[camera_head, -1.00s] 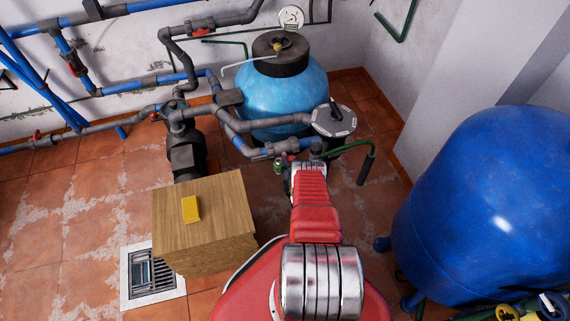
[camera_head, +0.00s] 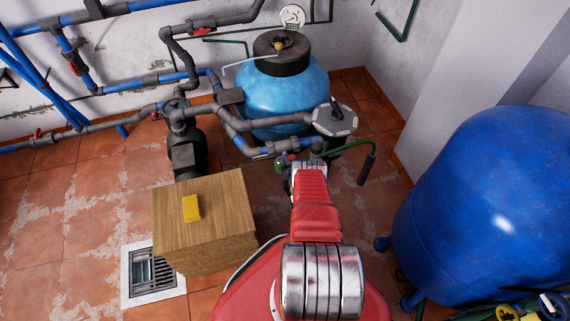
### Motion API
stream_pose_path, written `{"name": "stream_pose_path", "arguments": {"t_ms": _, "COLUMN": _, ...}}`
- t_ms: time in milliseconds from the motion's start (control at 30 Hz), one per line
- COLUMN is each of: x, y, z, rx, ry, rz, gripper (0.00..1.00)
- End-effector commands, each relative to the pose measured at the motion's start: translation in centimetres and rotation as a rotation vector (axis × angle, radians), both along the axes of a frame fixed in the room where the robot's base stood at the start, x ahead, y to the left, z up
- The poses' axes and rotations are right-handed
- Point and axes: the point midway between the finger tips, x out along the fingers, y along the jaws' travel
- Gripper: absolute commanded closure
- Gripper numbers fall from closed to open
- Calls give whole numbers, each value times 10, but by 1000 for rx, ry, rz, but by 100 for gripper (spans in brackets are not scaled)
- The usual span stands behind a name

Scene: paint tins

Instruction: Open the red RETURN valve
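Several red valve handles show in the head view, and I can read no RETURN label on any of them. One red handle (camera_head: 290,158) is on the pipe just beyond my gripper, mostly hidden by it. Others are on the upper pipe (camera_head: 198,30), on the left wall pipe (camera_head: 77,66), low at the left (camera_head: 38,133) and by the pump (camera_head: 155,115). My red arm reaches forward from the bottom. My gripper (camera_head: 297,167) is at its far end, close to the pipe. Its fingers are too small and hidden to tell open from shut, or whether they touch the handle.
A light-blue tank (camera_head: 275,100) stands behind the pipes, with a grey-lidded filter (camera_head: 336,120) beside it. A large blue tank (camera_head: 480,210) stands at the right. A wooden box (camera_head: 220,225) with a yellow block (camera_head: 191,208) is left of my arm. A floor drain (camera_head: 151,273) lies front left.

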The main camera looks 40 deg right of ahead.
Motion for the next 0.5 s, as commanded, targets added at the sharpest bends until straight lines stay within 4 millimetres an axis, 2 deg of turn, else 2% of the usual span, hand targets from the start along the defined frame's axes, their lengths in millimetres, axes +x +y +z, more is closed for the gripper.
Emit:
{"name": "stream_pose_path", "arguments": {"t_ms": 267, "x": -5, "y": 2, "z": 0, "rx": 0, "ry": 0, "rz": -2, "gripper": 71}}
{"name": "stream_pose_path", "arguments": {"t_ms": 500, "x": -29, "y": 15, "z": -1, "rx": 3, "ry": 2, "rz": -3, "gripper": 71}}
